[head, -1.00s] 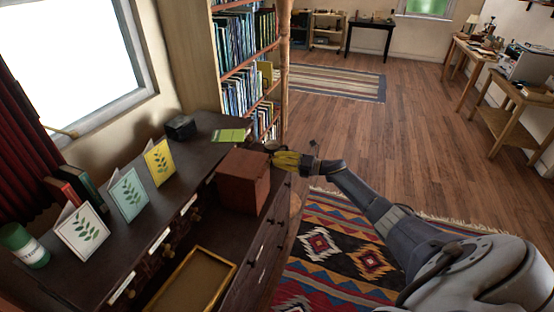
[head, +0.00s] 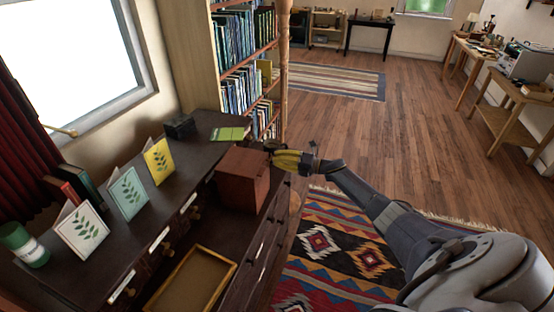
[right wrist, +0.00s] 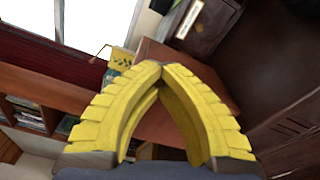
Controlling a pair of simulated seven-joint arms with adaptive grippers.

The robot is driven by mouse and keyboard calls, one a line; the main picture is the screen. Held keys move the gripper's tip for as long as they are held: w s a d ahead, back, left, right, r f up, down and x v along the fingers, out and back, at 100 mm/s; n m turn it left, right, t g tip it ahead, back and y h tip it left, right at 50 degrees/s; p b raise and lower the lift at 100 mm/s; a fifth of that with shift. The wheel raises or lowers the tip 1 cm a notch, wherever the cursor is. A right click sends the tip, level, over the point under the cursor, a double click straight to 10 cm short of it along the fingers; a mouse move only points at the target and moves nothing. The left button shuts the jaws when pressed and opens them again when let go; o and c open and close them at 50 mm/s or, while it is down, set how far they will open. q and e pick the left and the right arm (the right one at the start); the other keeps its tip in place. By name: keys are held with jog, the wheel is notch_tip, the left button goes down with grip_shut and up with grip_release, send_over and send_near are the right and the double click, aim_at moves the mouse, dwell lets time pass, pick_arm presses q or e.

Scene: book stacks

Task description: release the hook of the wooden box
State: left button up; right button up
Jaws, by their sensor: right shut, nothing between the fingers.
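The wooden box (head: 240,180) is a reddish-brown block on the dark cabinet, near its right edge. It also shows in the right wrist view (right wrist: 160,125), behind my fingers. Its hook cannot be made out in either view. My right gripper (head: 275,158) has yellow fingers and is at the box's upper right corner, on the far right side. In the right wrist view its fingertips (right wrist: 160,68) meet in front of the box, with nothing between them. Whether they touch the box I cannot tell. My left gripper is not in view.
The dark cabinet (head: 95,265) carries several leaf-pattern cards (head: 128,192), a green and white jar (head: 24,244) and a small black box (head: 180,127). A green book (head: 228,134) lies behind the wooden box. A gold-rimmed tray (head: 232,270) is in front. A tall bookshelf (head: 190,60) stands behind.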

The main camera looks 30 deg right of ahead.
jog(key=shift+o, duration=0.6)
jog(key=shift+d, duration=0.1)
jog(key=shift+o, duration=1.2)
jog(key=shift+s+d+f, duration=0.15)
jog(key=shift+s+d, duration=0.2)
jog(key=shift+s, duration=0.05)
jog(key=v, duration=1.1)
jog(key=shift+a, duration=0.1)
